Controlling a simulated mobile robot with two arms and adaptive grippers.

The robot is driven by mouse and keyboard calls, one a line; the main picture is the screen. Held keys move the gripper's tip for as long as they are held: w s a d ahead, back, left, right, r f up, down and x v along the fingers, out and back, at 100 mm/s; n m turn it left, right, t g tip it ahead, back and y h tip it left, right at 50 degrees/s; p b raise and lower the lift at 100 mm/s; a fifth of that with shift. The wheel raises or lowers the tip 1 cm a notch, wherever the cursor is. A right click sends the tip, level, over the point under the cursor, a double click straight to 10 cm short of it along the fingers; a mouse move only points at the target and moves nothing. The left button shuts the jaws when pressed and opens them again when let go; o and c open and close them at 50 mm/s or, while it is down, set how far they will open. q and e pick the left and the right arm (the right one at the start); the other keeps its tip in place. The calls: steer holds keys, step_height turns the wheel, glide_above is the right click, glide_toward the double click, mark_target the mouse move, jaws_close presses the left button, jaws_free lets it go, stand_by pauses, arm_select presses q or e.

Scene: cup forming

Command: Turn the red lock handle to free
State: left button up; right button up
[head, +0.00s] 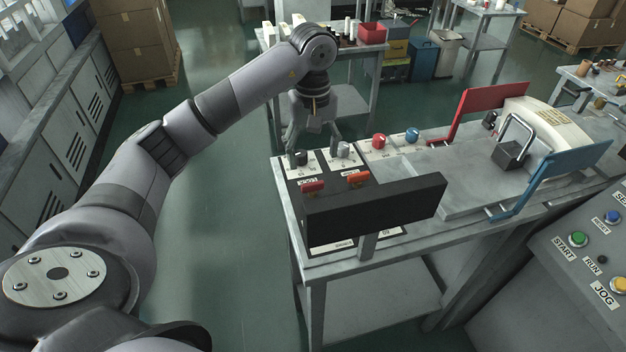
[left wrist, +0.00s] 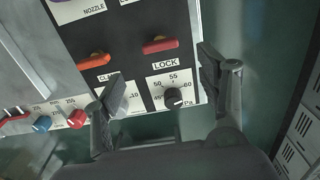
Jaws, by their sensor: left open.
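The red lock handle (left wrist: 160,46) lies crosswise on the panel just above its LOCK label in the left wrist view. In the head view it is the left of two small handles (head: 313,187), partly behind a black board. My left gripper (head: 315,128) is open and empty above the panel's far edge. In the left wrist view its fingertips (left wrist: 163,80) are spread wide, one either side of a black pressure knob (left wrist: 174,97). The red handle lies beyond the fingertips, and nothing is held. My right gripper is not in view.
An orange handle (left wrist: 93,59) lies left of the red one. A red knob (head: 379,141) and a blue knob (head: 412,135) stand along the far edge. The raised black board (head: 376,207) stands in front of the handles. Open floor (head: 215,200) lies left of the bench.

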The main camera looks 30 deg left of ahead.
mark_target(312, 183)
arm_select(q)
step_height(312, 183, down, 8)
steer(key=shift+r+p, duration=0.2)
steer(key=shift+p, duration=0.8)
steer(key=shift+f, duration=0.7)
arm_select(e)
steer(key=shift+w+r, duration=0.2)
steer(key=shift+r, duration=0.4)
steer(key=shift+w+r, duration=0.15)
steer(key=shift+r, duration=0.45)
arm_select(q)
steer(key=shift+c, duration=0.3)
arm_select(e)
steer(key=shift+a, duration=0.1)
arm_select(q)
steer(key=c, duration=1.1)
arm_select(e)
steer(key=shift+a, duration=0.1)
